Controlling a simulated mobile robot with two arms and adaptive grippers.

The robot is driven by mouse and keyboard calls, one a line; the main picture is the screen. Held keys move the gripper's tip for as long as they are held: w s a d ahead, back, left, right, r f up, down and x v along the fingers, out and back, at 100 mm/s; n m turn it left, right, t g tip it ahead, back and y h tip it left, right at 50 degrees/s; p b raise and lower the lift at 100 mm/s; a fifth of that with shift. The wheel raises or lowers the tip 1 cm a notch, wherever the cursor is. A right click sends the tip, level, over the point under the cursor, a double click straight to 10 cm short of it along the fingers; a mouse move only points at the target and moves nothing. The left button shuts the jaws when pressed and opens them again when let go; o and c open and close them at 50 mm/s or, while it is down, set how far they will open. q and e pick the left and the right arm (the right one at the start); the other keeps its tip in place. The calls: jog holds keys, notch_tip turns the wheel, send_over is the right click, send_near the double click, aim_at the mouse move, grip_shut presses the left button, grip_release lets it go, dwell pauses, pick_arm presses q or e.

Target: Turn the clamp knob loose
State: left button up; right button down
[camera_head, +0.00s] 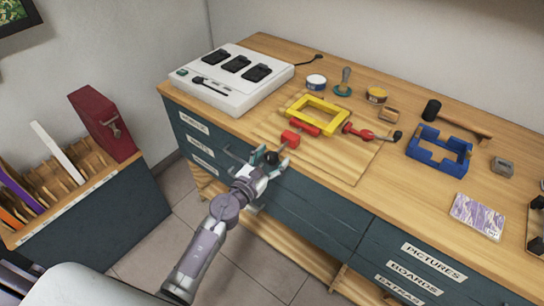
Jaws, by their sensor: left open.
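A yellow rectangular frame (319,115) lies on a wooden board (347,163) on the bench. Red clamp parts (290,138) sit at the board's front edge, close to the frame. A round black knob (271,157) shows in front of them, at the bench's front edge. My left gripper (272,156) is open, with its fingers around or very near this knob; contact cannot be told. A second red clamp (360,132) with a black knob (397,136) is at the frame's right side. My right gripper is not in view.
A white charger box (235,75) stands at the back left of the bench. A blue frame (439,149), a mallet (457,118), small tins (316,82) and a purple card pack (478,215) lie around. Drawers (310,212) front the bench. A red case (103,124) stands at the left.

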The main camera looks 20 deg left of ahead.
pick_arm(q)
jog(key=c, duration=1.2)
jog(key=shift+o, duration=0.2)
